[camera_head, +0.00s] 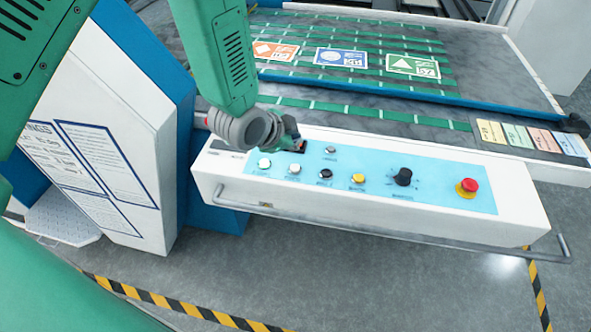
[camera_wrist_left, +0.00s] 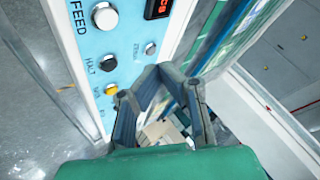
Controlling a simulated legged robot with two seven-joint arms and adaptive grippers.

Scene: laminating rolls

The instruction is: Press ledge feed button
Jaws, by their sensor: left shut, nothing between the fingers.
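A light blue control panel (camera_head: 440,188) runs along the front of the white machine ledge, with a row of buttons. A white button (camera_head: 264,162) is at its left end, and a cream-white button (camera_head: 294,168) is to its right. In the left wrist view, a white button (camera_wrist_left: 104,15) stands beside the printed word FEED, and a black button (camera_wrist_left: 108,63) beside HALT. My left gripper (camera_head: 294,136) is shut and empty near the panel's upper left edge, partly covering a small display. Its fingers (camera_wrist_left: 165,75) show in the wrist view, beside the panel. My right gripper is not in view.
A black button (camera_head: 325,173), yellow button (camera_head: 358,178), grey button (camera_head: 330,150), black knob (camera_head: 403,176) and red stop button (camera_head: 467,186) are also on the panel. A metal rail (camera_head: 400,242) runs along the ledge front. A bed with green strips (camera_head: 400,118) lies behind.

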